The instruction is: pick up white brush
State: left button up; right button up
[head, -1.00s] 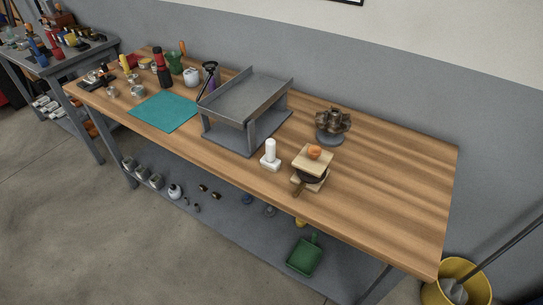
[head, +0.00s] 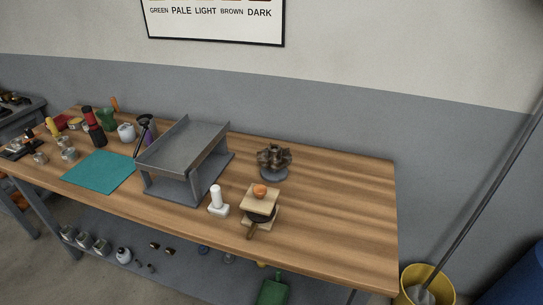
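A white brush (head: 217,202) stands upright on the wooden workbench (head: 335,213), with a wide white base and a thin white handle pointing up. It is just right of the front of the grey metal stand (head: 184,148) and left of a wooden block stack (head: 261,203) with an orange knob and a brown handle. Neither of my grippers shows in the head view.
A dark finned metal piece (head: 274,160) stands behind the block stack. A teal mat (head: 98,172) lies left of the stand, with bottles and tins beyond it. The bench's right end is clear. A yellow bucket (head: 427,285) with a mop stands at the right.

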aim_at(216, 208)
jog(key=i+j+z, duration=0.1)
jog(key=j+z, duration=0.35)
jog(key=j, duration=0.2)
jog(key=j+z, duration=0.4)
jog(key=j, duration=0.25)
jog(key=k+j+z, duration=0.15)
jog(key=j+z, duration=0.3)
jog(key=j, duration=0.2)
